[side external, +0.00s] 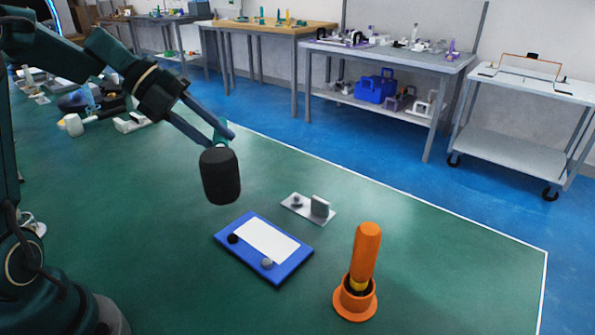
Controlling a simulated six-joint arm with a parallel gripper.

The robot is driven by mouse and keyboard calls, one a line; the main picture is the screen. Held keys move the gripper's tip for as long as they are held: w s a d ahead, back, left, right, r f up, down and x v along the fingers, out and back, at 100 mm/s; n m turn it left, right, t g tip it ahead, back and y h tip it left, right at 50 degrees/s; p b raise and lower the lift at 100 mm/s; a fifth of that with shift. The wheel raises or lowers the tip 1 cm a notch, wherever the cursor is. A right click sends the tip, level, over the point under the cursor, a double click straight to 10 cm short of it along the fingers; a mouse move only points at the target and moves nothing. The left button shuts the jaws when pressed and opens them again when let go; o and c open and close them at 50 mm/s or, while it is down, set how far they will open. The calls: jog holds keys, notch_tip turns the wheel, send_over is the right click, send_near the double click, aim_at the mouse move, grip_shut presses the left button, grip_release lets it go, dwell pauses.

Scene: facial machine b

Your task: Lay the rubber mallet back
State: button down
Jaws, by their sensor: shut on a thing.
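A dark, rounded cylindrical block (221,176), which looks like the head of the rubber mallet, hangs below my gripper (219,139), clear of the green table. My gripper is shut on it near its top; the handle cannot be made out. Below it and slightly right lies a blue tray (225,243) with a white panel and two small round knobs, one dark and one grey. The mallet is above and apart from the tray's far left side.
An orange upright piece (366,250) stands in an orange round base (354,304) at the right. A small metal plate (296,209) with a grey block lies behind the tray. Several items clutter the far left. The table's right side (460,270) is clear.

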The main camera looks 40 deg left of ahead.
jog(key=shift+s+d+r, duration=0.4)
jog(key=shift+s+d, duration=0.2)
jog(key=shift+d, duration=0.05)
jog(key=s+d+f+m+g+h, duration=0.2)
jog(key=s+d+m+g, duration=0.15)
jog(key=m, duration=0.25)
jog(key=s+a+f+m+g+y, duration=0.2)
jog(key=a+f+m+g+y, duration=0.3)
jog(key=m, duration=0.5)
jog(key=s+a+f+m+g+y, duration=0.25)
jog(key=a+m+g+y, duration=0.3)
jog(key=m, duration=0.45)
jog(key=w+a+r+m+t+y, duration=0.1)
jog(key=w+m+t+y, duration=0.3)
jog(key=m, duration=0.6)
jog(key=w+a+r+m+t+y, duration=0.1)
jog(key=w+a+m+t+y, duration=0.2)
jog(key=w+m+t, duration=0.4)
jog(key=m+y, duration=0.1)
jog(key=m, duration=0.2)
jog(key=shift+w+r+m+t, duration=0.3)
jog(key=shift+s+d, duration=0.1)
jog(key=shift+s, duration=0.05)
